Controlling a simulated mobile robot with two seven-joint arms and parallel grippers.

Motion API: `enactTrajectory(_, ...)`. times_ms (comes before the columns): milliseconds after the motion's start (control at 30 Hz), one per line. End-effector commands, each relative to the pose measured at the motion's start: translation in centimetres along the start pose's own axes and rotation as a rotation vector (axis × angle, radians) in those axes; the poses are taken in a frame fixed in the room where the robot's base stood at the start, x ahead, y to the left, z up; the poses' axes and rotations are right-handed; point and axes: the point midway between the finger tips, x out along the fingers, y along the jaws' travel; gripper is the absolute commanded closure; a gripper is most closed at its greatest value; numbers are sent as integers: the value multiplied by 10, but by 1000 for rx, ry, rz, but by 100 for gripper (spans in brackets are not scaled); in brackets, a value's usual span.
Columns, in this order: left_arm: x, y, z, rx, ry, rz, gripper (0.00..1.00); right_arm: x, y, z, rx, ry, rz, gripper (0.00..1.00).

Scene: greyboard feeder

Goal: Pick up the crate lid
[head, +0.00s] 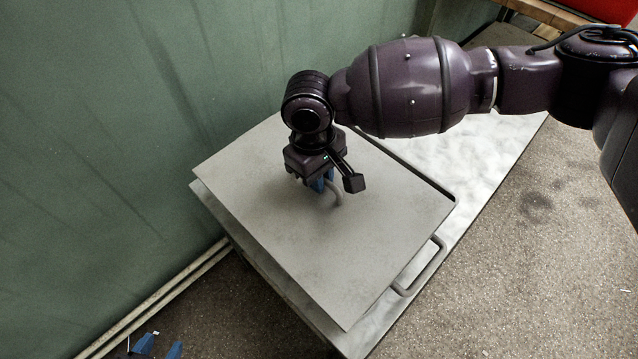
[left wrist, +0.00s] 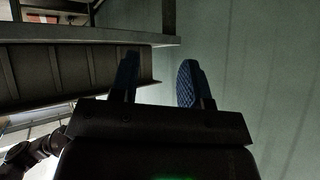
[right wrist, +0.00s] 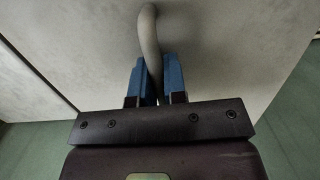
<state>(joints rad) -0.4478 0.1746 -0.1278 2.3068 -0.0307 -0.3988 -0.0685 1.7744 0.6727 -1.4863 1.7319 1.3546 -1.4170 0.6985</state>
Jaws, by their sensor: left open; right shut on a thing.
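The crate lid (head: 265,215) is a flat grey board with a curved grey handle (head: 337,196) near its middle. My right gripper (head: 322,185) comes down over the lid, its blue fingers shut on the handle. The right wrist view shows the handle (right wrist: 150,40) between the two fingers, with the pale lid (right wrist: 70,50) behind. The lid covers most of the crate; I cannot tell whether it touches the rim. My left gripper (head: 156,347) shows only its blue fingertips at the bottom left. In the left wrist view its fingers (left wrist: 157,80) are apart and empty.
A pale table (head: 490,150) carries the crate and has bare room to the right. A grey loop (head: 425,268) sticks out at the lid's right side. A green wall (head: 120,120) stands close on the left. Speckled floor (head: 500,290) is open at the lower right.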

Motion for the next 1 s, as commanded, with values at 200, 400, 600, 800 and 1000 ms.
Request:
enactTrajectory(200, 0, 0, 0, 0, 0, 0, 57, -1, 0, 0, 0, 1, 0, 100)
enactTrajectory(400, 1, 2, 6, -1, -13, 4, 57, -1, 0, 0, -2, -1, -2, 100)
enactTrajectory(600, -1, -1, -5, -15, 6, 0, 57, -34, 1, 3, 2, 10, 7, 100)
enactTrajectory(800, -6, -5, -7, -56, -4, -6, 57, -89, 1, 10, 2, 15, 12, 100)
enactTrajectory(1000, -16, -8, 4, -99, -44, -13, 57, -141, 0, 16, 2, 13, 10, 100)
